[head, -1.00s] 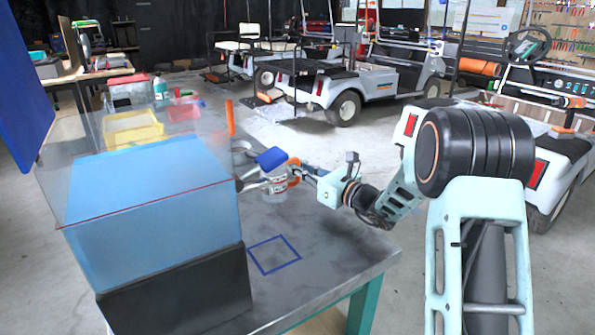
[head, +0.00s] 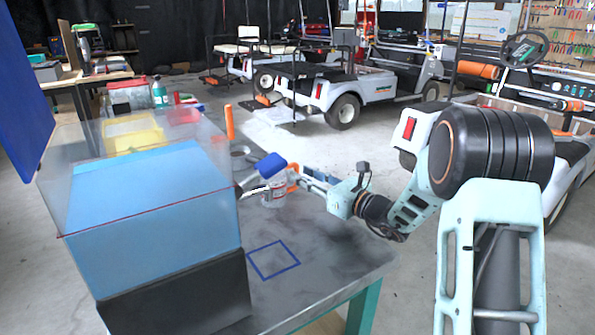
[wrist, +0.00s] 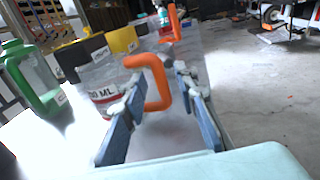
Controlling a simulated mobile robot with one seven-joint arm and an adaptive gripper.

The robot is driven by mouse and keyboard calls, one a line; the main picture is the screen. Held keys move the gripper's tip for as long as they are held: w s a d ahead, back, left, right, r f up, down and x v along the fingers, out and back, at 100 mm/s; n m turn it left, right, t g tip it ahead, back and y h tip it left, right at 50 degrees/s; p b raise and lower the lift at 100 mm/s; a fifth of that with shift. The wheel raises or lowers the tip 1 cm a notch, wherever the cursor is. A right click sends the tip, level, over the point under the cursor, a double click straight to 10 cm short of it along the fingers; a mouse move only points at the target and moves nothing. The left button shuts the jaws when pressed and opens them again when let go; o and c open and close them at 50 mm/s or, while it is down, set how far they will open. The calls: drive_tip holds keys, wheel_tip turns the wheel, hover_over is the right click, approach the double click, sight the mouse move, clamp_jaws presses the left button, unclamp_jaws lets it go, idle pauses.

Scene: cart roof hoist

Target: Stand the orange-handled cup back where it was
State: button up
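The orange-handled cup (head: 273,192) appears to stand upright on the grey table, beyond the blue outlined square (head: 273,259) and outside it. In the wrist view its labelled body (wrist: 104,93) is partly behind my left finger. Its orange handle (wrist: 161,82) shows between my fingers. My gripper (wrist: 158,100) is open, with a finger on each side of the handle and visible space beside it. In the head view my gripper (head: 305,182) comes at the cup from the right.
A yellow bin (head: 134,134) and an orange post (head: 229,122) are farther back. The table around the square is bare.

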drive_tip(key=p+v, duration=0.1)
drive_tip(key=v, duration=0.7)
drive_tip(key=shift+s+d, duration=0.25)
drive_tip(key=shift+s, duration=0.05)
